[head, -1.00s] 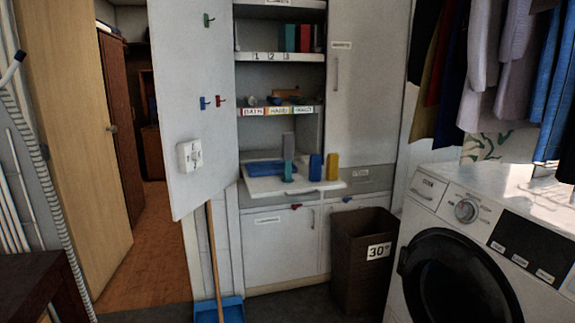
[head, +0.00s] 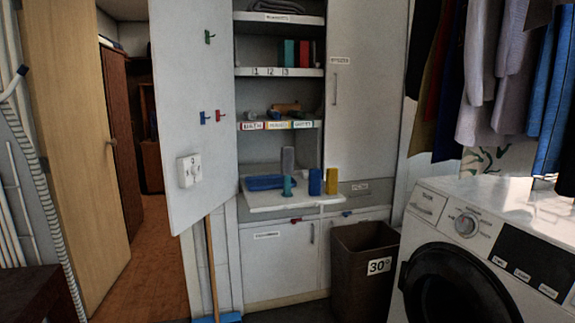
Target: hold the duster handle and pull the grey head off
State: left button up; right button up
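A grey upright block, which looks like the duster's head (head: 288,160), stands above a short teal piece that looks like its handle (head: 287,188). Both are over the white pull-out shelf (head: 262,208) of the cabinet. The head appears to sit on or just behind the top of the handle; the joint is too small to make out. Neither of my grippers is in view.
A blue tray (head: 264,183) lies left of the duster. A blue block (head: 315,182) and a yellow block (head: 332,181) stand to its right. An open cabinet door (head: 192,100) is at left. A brown bin (head: 360,245) and a washing machine (head: 480,250) are at right.

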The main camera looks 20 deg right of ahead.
aim_at(286, 156)
jog(key=i+l, duration=0.7)
jog(key=i, duration=0.2)
